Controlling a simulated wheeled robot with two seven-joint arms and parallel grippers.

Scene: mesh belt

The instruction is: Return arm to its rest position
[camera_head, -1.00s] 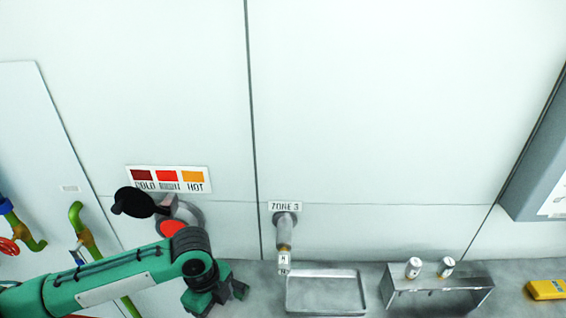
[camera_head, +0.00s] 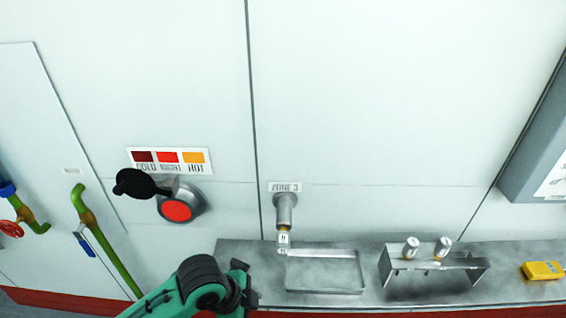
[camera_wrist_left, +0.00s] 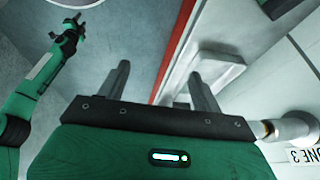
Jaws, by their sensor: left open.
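My left arm's green wrist comes up from the bottom edge of the head view, with the dark left gripper (camera_head: 243,288) in front of the grey shelf's left end. In the left wrist view the left gripper (camera_wrist_left: 159,70) has its two fingers apart with nothing between them. Another green arm of mine shows at the left of the wrist view, ending in the right gripper (camera_wrist_left: 70,28). It is too small to tell whether its jaws are parted. The right gripper is not in the head view.
A grey shelf (camera_head: 400,290) carries a shallow tray (camera_head: 325,275), a metal bracket (camera_head: 435,262) with two small cylinders, and a yellow device (camera_head: 543,270). Above are a spout (camera_head: 285,210), a red-faced port (camera_head: 176,210) with a black cover (camera_head: 136,183), and a grey box (camera_head: 535,165).

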